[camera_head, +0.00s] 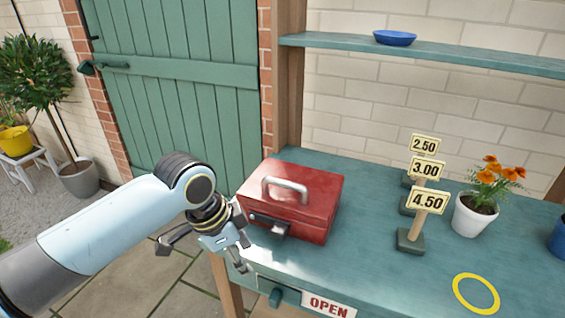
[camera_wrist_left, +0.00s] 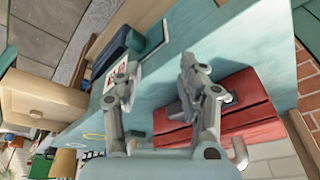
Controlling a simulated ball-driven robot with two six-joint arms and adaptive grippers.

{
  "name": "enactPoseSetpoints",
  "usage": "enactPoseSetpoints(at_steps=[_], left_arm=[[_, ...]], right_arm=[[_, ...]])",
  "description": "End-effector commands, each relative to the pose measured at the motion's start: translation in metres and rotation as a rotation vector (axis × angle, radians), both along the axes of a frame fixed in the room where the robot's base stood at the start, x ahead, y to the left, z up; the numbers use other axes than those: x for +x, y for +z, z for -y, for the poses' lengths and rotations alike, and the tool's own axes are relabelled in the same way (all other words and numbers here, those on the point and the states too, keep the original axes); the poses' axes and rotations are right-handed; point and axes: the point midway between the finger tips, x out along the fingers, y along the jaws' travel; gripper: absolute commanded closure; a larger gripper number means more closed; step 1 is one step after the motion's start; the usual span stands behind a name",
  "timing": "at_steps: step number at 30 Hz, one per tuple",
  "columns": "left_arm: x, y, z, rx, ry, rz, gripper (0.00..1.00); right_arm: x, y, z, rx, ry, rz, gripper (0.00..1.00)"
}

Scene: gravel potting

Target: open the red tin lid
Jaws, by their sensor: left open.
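The red tin (camera_head: 318,214) stands on the left part of the green table, its lid (camera_head: 322,180) down. A silver carrying handle (camera_head: 285,188) is on top of the lid and a metal latch tab (camera_head: 271,226) sticks out at the front. In the left wrist view the red tin (camera_wrist_left: 245,105) lies to the right, partly hidden by a finger. My left gripper (camera_head: 205,252) is open and empty, in front and to the left of the tin; its fingers (camera_wrist_left: 155,78) are spread in the wrist view. I cannot tell whether it touches the tin. My right gripper is not in view.
Price signs (camera_head: 411,240) and a white flower pot (camera_head: 473,217) stand right of the tin. A yellow ring (camera_head: 476,294) marks the table's front right. An OPEN sign (camera_head: 328,305) is at the front edge. A shelf (camera_head: 470,59) with a blue saucer (camera_head: 395,38) is above.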

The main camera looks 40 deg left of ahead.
Motion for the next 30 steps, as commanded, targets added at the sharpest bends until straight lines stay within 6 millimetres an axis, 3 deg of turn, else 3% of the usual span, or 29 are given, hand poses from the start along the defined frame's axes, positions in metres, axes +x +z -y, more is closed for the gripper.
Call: enactPoseSetpoints(at_steps=[9,12,15,20,30], left_arm=[[0.078,0.118,-0.028,-0.006,-0.468,0.093,0.6],[0.096,0.158,-0.037,-0.004,-0.615,0.131,0.6],[0.105,0.184,-0.042,-0.007,-0.716,0.16,0.6],[0.11,0.18,-0.038,-0.012,-0.754,0.172,0.6],[0.127,0.121,-0.016,-0.012,-0.75,0.171,0.6]], right_arm=[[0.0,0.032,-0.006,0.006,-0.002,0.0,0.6],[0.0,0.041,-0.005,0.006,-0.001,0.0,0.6],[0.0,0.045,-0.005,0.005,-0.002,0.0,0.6],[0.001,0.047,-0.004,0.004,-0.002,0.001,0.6],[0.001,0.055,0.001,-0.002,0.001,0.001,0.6]])
